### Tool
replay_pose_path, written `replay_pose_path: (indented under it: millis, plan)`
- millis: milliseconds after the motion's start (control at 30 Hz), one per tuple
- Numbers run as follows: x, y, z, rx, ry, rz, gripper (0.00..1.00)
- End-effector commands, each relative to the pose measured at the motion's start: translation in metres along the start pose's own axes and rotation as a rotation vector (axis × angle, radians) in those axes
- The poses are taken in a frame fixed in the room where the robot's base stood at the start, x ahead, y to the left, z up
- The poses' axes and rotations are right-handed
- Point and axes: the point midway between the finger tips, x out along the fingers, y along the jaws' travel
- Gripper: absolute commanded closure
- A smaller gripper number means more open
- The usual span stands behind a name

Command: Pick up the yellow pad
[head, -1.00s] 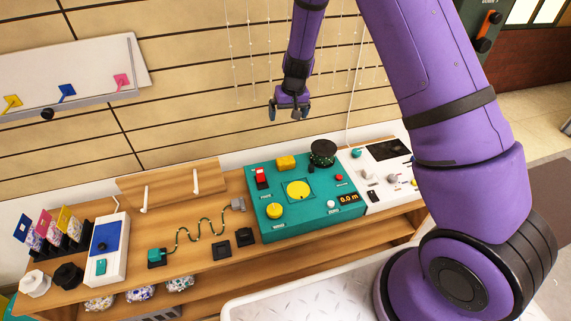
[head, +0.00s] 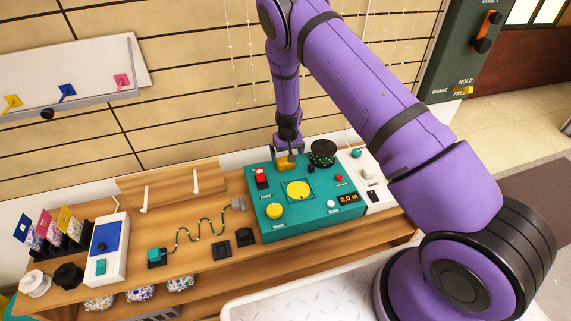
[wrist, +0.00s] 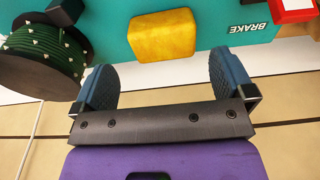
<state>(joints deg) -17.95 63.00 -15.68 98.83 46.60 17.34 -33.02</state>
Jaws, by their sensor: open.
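The yellow pad (head: 285,164) is a small rounded block at the back edge of the teal console (head: 320,208). In the head view my gripper (head: 288,153) is right over it and hides its upper part. In the wrist view the pad (wrist: 162,36) lies just beyond and between the two blue-grey fingertips of my gripper (wrist: 160,68). The fingers are open, wider apart than the pad, with a gap on each side. I see no contact.
A dark green spool (head: 322,153) stands to the right of the pad, and a red switch (head: 262,177) is to its left. A yellow disc (head: 298,190) and yellow knob (head: 274,210) lie nearer on the console. The slatted wall (head: 200,120) rises close behind.

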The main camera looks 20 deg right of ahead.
Motion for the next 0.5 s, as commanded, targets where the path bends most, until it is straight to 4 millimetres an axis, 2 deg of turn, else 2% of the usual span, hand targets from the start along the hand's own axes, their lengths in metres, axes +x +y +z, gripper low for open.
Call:
replay_pose_path:
  millis: [167,333,500]
  plan:
    - [0.012,-0.001,0.001,0.002,-0.001,0.0,0.0]
    - [0.037,-0.004,0.004,0.0,-0.002,0.0,0.0]
    - [0.052,-0.004,0.002,0.001,0.0,0.0,0.0]
